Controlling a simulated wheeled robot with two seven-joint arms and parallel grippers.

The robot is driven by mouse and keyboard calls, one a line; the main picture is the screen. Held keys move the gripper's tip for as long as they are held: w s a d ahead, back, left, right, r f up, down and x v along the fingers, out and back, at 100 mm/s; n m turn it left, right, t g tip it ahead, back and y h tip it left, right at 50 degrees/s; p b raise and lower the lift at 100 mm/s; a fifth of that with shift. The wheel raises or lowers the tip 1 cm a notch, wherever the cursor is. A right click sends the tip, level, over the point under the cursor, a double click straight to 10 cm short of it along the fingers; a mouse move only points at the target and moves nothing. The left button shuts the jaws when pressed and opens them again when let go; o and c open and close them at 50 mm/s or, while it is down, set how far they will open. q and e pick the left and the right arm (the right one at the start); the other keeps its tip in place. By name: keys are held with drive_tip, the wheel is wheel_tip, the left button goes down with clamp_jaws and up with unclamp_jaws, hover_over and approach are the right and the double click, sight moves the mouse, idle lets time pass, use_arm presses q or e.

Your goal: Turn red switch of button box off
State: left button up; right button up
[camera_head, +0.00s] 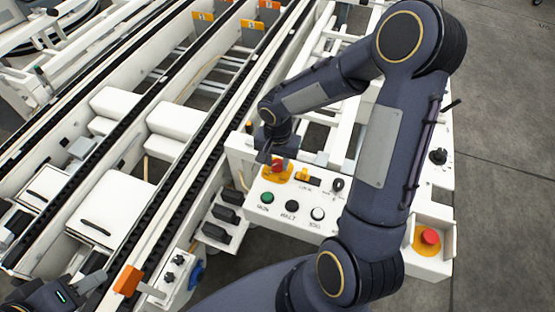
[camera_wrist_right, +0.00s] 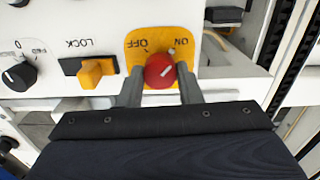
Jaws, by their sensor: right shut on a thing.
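The button box (camera_head: 262,194) is a white panel in the middle of the head view. Its red switch (camera_wrist_right: 159,71) is a round knob on a yellow plate (camera_wrist_right: 136,43) marked OFF and ON. The knob's white mark points up and right, towards the ON side, in the wrist view. My right gripper (camera_wrist_right: 160,90) has a finger on each side of the red knob and is shut on it. In the head view the right gripper (camera_head: 267,153) partly hides the switch (camera_head: 278,165). My left gripper (camera_head: 92,282) is at the bottom left, away from the box; its jaw opening is unclear.
A yellow LOCK switch (camera_wrist_right: 96,72) and a black knob (camera_wrist_right: 19,76) sit beside the red one. Green (camera_head: 267,198), black (camera_head: 292,205) and white (camera_head: 318,213) buttons lie in front. A red emergency button (camera_head: 430,236) is at right. Conveyor rails run along the left.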

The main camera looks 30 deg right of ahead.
drive_tip(key=n+b, duration=0.1)
drive_tip(key=n, duration=0.2)
drive_tip(key=shift+n, duration=0.3)
drive_tip(key=n, duration=0.4)
drive_tip(key=shift+n, duration=0.3)
drive_tip(key=n, duration=0.9)
drive_tip(key=shift+n, duration=0.3)
drive_tip(key=o, duration=1)
